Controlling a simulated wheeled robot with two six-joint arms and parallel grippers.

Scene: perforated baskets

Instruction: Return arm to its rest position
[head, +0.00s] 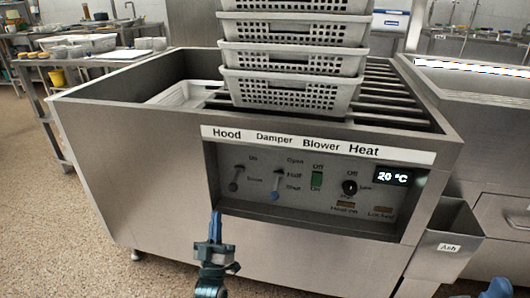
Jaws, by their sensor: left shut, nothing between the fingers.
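My left gripper (215,228) comes up from the bottom of the head view with its blue fingers together and nothing between them. It stands in front of the steel machine's front face, below the Hood switch (238,176) and left of the Damper switch (278,188). I cannot tell whether it touches the panel. Of my right arm, only a small blue part shows at the bottom right corner; I cannot make out its fingers.
A stack of several grey perforated baskets (290,92) stands on the rails of the steel machine (130,170). Its panel has a green Blower switch (316,180), a Heat knob (349,187) and a display (392,177) reading 20 °C. An Ash bin (445,262) hangs at right. Floor (50,240) is clear at left.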

